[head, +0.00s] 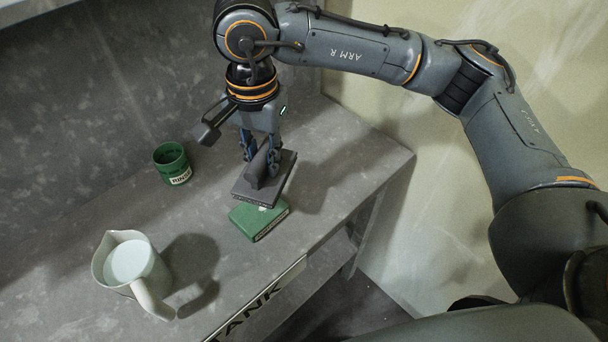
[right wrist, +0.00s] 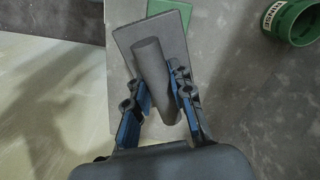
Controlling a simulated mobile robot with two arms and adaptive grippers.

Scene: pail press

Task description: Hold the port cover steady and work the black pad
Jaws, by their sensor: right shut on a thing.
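The black pad (head: 243,192) is a flat dark grey plate with a thick rounded handle on top. My right gripper (head: 262,158) is shut on that handle from above. In the right wrist view the two blue-lined fingers stand on either side of the pad's handle (right wrist: 151,68). The pad is slightly tilted over the grey bench, beside and partly over a green block (head: 257,221) with a small label. I cannot tell whether pad and block touch. No other thing is clearly a port cover. My left gripper is not in view.
A green cup marked RINSE (head: 172,163) stands at the back left of the pad. A pale pitcher (head: 148,282) with whitish contents stands at the front left. The bench (head: 225,270) is bare between them. Its front edge carries a TANK label (head: 258,300).

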